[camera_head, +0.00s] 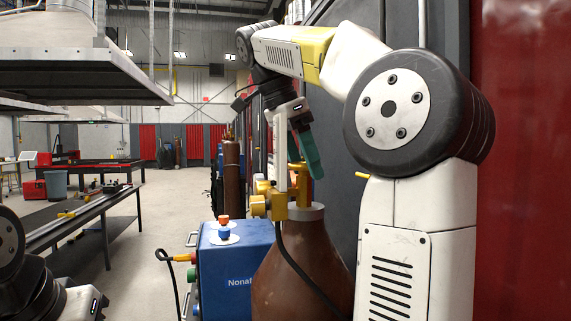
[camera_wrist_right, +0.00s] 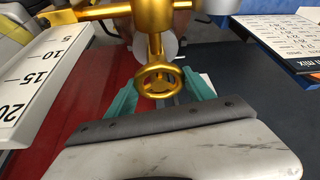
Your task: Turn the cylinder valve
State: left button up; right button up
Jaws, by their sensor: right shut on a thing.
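A brown gas cylinder (camera_head: 300,270) stands in front of me in the head view, with brass-coloured valve fittings (camera_head: 297,208) on its top. In the right wrist view the gold round valve handwheel (camera_wrist_right: 158,80) sits between the teal fingers of my right gripper (camera_wrist_right: 162,92). The gripper is shut on the handwheel. In the head view my right gripper (camera_head: 306,155) reaches down to the valve from above, and its fingers hide part of the fittings. Of my left arm only a part shows at the lower left; its gripper is out of view.
A blue box (camera_head: 238,262) with coloured knobs stands beside the cylinder, and a black hose runs down the cylinder's front. A long dark bench (camera_head: 75,225) stands at the left. The aisle floor between is clear.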

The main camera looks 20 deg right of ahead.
dwell(0.3)
jog(key=o, duration=1.4)
jog(key=shift+c, duration=0.2)
